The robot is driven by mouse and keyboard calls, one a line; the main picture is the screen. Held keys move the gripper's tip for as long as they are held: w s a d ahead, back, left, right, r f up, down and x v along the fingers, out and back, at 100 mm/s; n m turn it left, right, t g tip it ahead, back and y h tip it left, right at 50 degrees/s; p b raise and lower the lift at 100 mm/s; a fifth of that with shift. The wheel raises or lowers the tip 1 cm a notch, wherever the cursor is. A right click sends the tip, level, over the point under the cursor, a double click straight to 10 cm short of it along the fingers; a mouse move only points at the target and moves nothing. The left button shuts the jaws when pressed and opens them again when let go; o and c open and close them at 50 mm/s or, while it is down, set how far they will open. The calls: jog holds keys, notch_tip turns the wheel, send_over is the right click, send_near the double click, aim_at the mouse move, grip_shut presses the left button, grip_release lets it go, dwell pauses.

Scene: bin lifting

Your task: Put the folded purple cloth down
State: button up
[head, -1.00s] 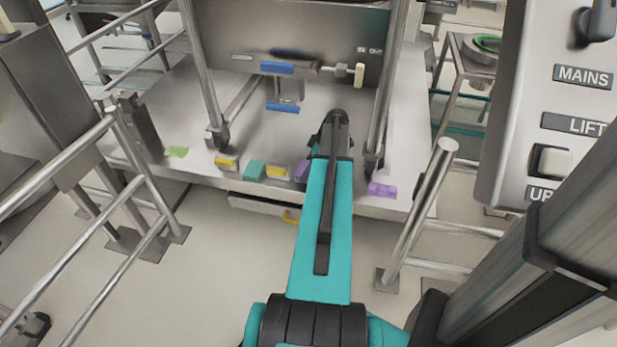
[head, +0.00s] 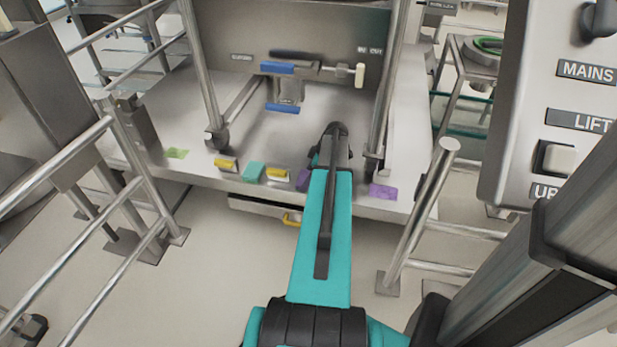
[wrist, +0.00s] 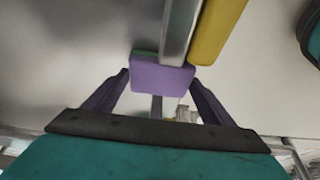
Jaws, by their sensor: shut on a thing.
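The folded purple cloth (wrist: 160,78) is between the two fingers of my gripper (wrist: 160,82) in the wrist view, and the gripper is shut on it. A thin green edge shows along its top. In the head view a purple piece (head: 303,179) shows at the bench's front edge, partly behind my arm, which hides my gripper there. I cannot tell from the picture whether the cloth touches the bench. A flat purple patch (head: 383,191) lies on the bench to the right of my arm.
Left of my arm on the steel bench (head: 190,110) are two yellow pieces (head: 277,174), a teal piece (head: 253,172) and a green patch (head: 176,153). A blue-handled fixture (head: 283,107) stands behind. Posts and rails flank the bench. In the wrist view a yellow block (wrist: 217,30) is close by.

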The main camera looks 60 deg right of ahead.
jog(key=shift+f, duration=0.15)
jog(key=o, duration=1.1)
jog(key=p+v, duration=0.3)
jog(key=v, duration=0.9)
jog(key=shift+r, duration=0.25)
